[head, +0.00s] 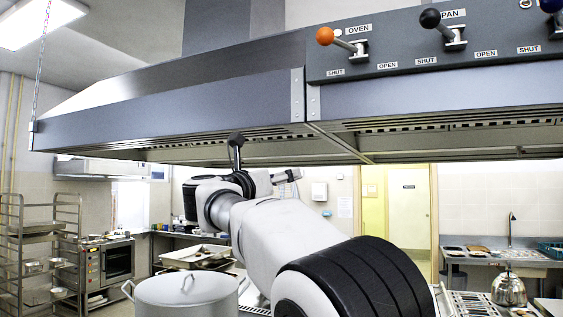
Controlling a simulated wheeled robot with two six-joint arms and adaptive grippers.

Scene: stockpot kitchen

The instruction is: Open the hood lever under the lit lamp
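A dark control panel (400,57) on the hood front carries levers. The orange-knobbed lever (324,36) is under the OVEN label, and the black-knobbed lever (430,18) is by the PAN label. Both lean left, toward their SHUT marks. A pale round lamp (337,32) sits beside OVEN; another round lamp (525,3) is at the top edge. I cannot tell which is lit. My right gripper (235,142) points up by the hood's lower edge, left of and below the levers; its opening is unclear. My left gripper is out of view.
The hood's front edge (170,122) overhangs my arm. A large lidded stockpot (185,290) stands below at the left. A kettle (508,289) is at the lower right. A wire rack (40,230) and an oven (110,262) are farther left. The space before the levers is clear.

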